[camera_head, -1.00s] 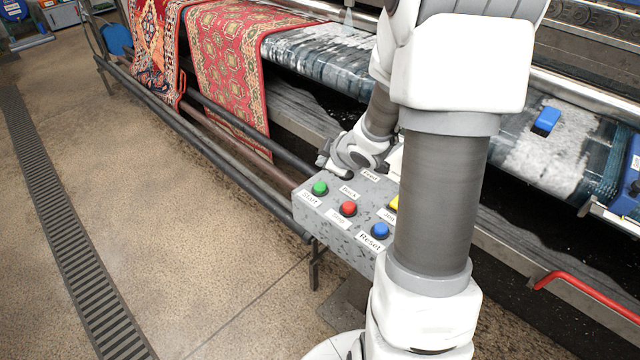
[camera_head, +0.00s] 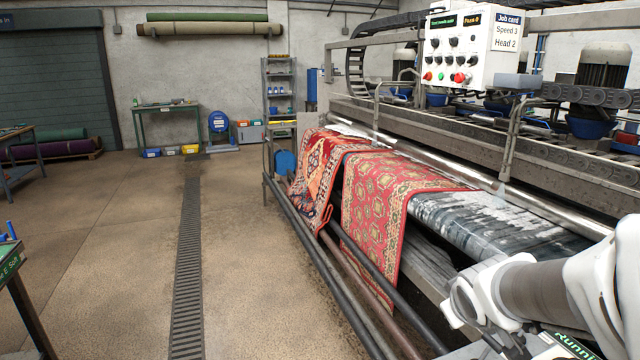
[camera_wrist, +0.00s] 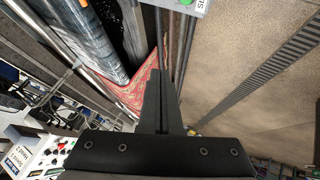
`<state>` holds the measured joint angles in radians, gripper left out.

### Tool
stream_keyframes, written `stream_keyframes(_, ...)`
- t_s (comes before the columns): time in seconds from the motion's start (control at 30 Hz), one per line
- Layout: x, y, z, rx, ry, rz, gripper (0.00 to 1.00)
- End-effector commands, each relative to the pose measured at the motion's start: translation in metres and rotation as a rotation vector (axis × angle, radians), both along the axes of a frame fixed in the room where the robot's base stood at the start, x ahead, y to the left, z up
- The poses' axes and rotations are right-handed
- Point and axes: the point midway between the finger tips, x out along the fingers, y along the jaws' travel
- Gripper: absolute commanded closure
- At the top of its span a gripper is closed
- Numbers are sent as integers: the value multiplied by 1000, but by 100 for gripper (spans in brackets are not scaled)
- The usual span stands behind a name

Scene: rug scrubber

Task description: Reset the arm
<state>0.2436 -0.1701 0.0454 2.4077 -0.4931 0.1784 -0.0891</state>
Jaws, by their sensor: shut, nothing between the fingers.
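My arm (camera_head: 545,290) shows at the lower right of the head view, bent in front of the rug machine; its gripper end cannot be made out there. In the wrist view my gripper (camera_wrist: 157,75) has its dark fingers together with nothing between them. It points past the rollers, and no object touches it visibly. A corner of the grey button box (camera_wrist: 190,8) with its green button (camera_wrist: 186,2) shows at the top edge of the wrist view, beyond the fingertips. The rest of that box is out of view.
Patterned red rugs (camera_head: 385,210) hang over the machine's front, above long dark rails (camera_head: 330,285). A control panel (camera_head: 472,50) with a job card reading "Speed 3, Head 2" stands above the machine. The floor (camera_head: 120,240) to the left is open, with a drain grate (camera_head: 188,270).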

Motion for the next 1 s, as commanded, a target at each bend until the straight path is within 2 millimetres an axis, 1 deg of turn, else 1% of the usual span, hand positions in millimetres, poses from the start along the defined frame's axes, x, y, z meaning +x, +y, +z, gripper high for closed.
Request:
stream_keyframes(0.03,-12,10,21,27,-6,-29,100)
stream_keyframes(0.1,-31,23,38,76,3,-79,100)
stream_keyframes(0.17,-50,33,50,119,17,-116,100)
stream_keyframes(0.2,-62,40,57,151,27,-137,100)
stream_keyframes(0.27,-82,51,67,199,44,-167,100)
stream_keyframes(0.3,-95,58,72,231,58,-183,100)
stream_keyframes(0.4,-125,74,82,306,97,-210,100)
stream_keyframes(0.5,-150,86,88,366,134,-223,100)
stream_keyframes(0.6,-166,95,90,406,162,-226,100)
stream_keyframes(0.7,-174,100,91,424,176,-227,100)
stream_keyframes(1.0,-175,100,91,426,178,-228,100)
